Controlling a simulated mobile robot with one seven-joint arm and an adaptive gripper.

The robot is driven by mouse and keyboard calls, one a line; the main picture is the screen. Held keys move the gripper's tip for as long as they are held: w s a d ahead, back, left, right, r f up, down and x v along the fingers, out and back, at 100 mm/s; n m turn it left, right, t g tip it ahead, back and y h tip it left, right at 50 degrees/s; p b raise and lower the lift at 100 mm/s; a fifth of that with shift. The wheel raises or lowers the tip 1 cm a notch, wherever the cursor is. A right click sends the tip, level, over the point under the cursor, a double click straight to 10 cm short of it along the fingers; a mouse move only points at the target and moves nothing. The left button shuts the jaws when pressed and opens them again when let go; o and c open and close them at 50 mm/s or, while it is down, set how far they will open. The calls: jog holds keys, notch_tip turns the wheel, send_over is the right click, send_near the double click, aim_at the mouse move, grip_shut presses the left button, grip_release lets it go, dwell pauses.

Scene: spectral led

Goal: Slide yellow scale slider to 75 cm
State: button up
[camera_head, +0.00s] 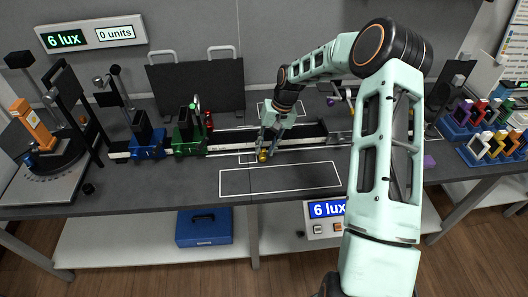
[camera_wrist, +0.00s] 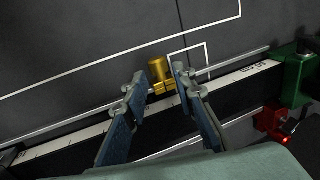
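The yellow scale slider (camera_wrist: 157,69) is a gold knob on a small clamp at the rail's scale edge. It also shows in the head view (camera_head: 263,156), at the front of the black rail. A gap shows on the left; the right fingertip is close to the clamp, and contact cannot be told. My gripper is also in the head view (camera_head: 267,146).
Green (camera_head: 187,137) and blue (camera_head: 148,141) carriages stand on the rail to the left. A small red part (camera_head: 209,121) stands behind the green one. White outlines (camera_head: 280,178) mark clear bench in front.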

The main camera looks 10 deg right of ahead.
jog(key=v, duration=0.9)
jog(key=shift+r, duration=0.2)
